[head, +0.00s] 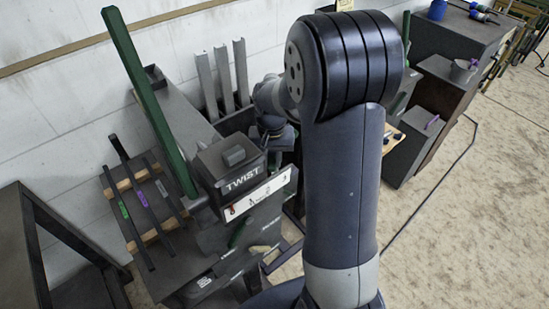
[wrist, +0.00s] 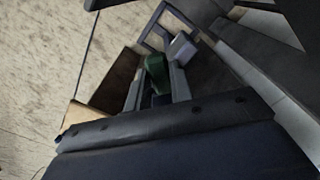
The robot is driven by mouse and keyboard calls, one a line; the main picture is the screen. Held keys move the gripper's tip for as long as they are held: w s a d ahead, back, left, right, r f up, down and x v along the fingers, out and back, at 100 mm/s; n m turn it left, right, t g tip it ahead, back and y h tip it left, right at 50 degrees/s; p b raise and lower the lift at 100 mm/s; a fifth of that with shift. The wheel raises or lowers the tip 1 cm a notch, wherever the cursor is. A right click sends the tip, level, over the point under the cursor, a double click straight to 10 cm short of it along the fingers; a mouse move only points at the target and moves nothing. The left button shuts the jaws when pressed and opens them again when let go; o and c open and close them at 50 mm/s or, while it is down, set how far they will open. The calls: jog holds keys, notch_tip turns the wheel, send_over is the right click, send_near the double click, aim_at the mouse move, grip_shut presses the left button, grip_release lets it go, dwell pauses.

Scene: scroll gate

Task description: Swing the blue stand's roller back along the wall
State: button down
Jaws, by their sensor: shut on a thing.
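My gripper (head: 276,127) is partly hidden behind my own arm in the head view, low beside the TWIST box and near the wall. No blue stand or roller can be clearly picked out in the head view; my arm covers the middle of the picture. In the wrist view a broad dark blue-grey surface fills the bottom, and I cannot tell what it belongs to. Beyond it a green piece (wrist: 157,73) shows between grey bars.
A tall green post (head: 150,100) rises beside the dark box marked TWIST (head: 230,165). Several grey upright posts (head: 222,75) stand by the white wall (head: 45,110). A rack with dark bars (head: 140,205) is at left.

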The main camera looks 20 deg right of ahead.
jog(key=c, duration=1.2)
grip_release()
jog(key=shift+c, duration=0.2)
jog(key=shift+r, duration=0.1)
notch_tip(320, 180, up, 11)
